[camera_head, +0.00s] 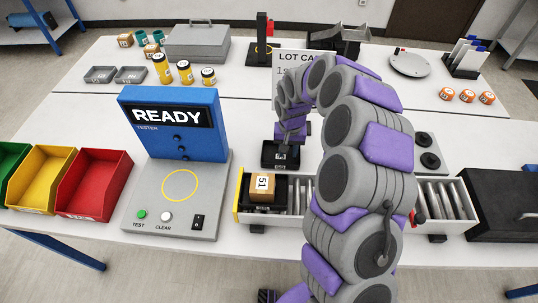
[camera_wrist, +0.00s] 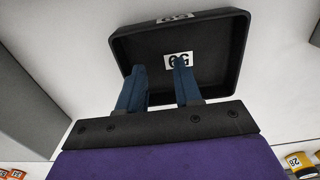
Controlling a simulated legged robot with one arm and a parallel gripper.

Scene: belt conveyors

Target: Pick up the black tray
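The black tray (camera_wrist: 215,50) is a shallow open box with a white number label on its floor and another on its far rim in the wrist view. It looks empty apart from the labels. In the head view the black tray (camera_head: 268,155) is on the white table just behind the conveyor, partly covered by my gripper. My gripper (camera_wrist: 160,66) has its two blue fingers apart, with a gap between them. The fingertips overlap the tray's near side and opening in the wrist view. I cannot tell whether they touch it.
A conveyor (camera_head: 297,195) carries a brown box (camera_head: 263,187) in front of the tray. The blue tester (camera_head: 175,125) stands to the left, beside red (camera_head: 92,185) and yellow (camera_head: 38,178) bins. A lot card (camera_head: 287,58) stands behind. Grey trays (camera_head: 100,74) lie at the back left.

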